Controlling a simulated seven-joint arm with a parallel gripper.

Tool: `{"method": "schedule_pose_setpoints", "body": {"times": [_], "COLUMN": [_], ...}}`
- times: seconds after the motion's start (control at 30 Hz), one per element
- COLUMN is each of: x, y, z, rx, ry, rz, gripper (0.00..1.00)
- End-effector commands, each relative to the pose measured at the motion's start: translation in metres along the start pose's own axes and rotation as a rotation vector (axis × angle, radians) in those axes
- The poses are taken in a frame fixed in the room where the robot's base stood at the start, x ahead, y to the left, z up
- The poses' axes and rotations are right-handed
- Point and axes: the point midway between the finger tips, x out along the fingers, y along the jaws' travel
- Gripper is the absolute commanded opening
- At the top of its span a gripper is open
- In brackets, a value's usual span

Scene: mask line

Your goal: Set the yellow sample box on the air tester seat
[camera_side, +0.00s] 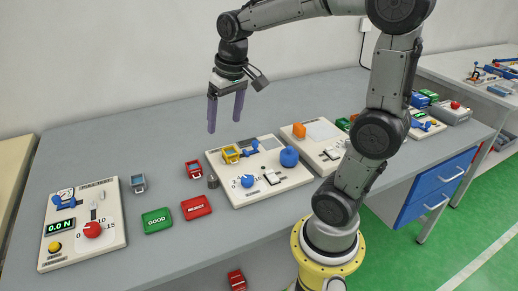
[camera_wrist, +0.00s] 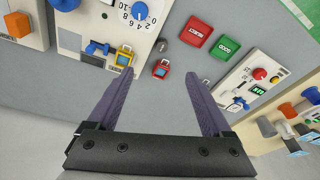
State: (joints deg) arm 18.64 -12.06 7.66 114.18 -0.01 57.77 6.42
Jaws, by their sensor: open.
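The yellow sample box (camera_side: 230,154) is a small yellow case with a bluish top. It stands at the back left part of a white tester board (camera_side: 285,181) with a blue dial, a blue bulb and a blue clamp (camera_side: 250,148). In the wrist view the yellow box (camera_wrist: 124,57) is beside the left finger, with the blue clamp (camera_wrist: 97,48) just left of it. I cannot tell whether the box rests in a marked seat. My gripper (camera_side: 225,112) is open and empty, pointing down above the table behind the box; its fingers also show in the wrist view (camera_wrist: 160,75).
A red box (camera_side: 194,169) and a grey box (camera_side: 138,183) stand left of the board, near a small dark cylinder (camera_side: 212,181). Green GOOD (camera_side: 158,221) and red REJECT (camera_side: 196,207) pads lie in front. A force gauge board (camera_side: 84,225) is left; another board with an orange block (camera_side: 299,130) is right.

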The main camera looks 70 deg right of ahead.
Motion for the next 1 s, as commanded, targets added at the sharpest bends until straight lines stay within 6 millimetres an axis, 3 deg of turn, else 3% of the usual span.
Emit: {"method": "schedule_pose_setpoints", "body": {"times": [0.1,0.2,0.4,0.6,1.0], "x": [-0.021,-0.029,-0.028,-0.024,-0.024], "y": [-0.022,-0.031,-0.036,-0.036,-0.035], "z": [0.050,0.088,0.139,0.155,0.154], "rx": [-0.137,-0.237,-0.377,-0.419,-0.418], "ry": [0.087,0.151,0.241,0.267,0.266], "rz": [-0.036,-0.066,-0.114,-0.129,-0.129], "gripper": [0.84,0.84,0.84,0.84,0.84]}}
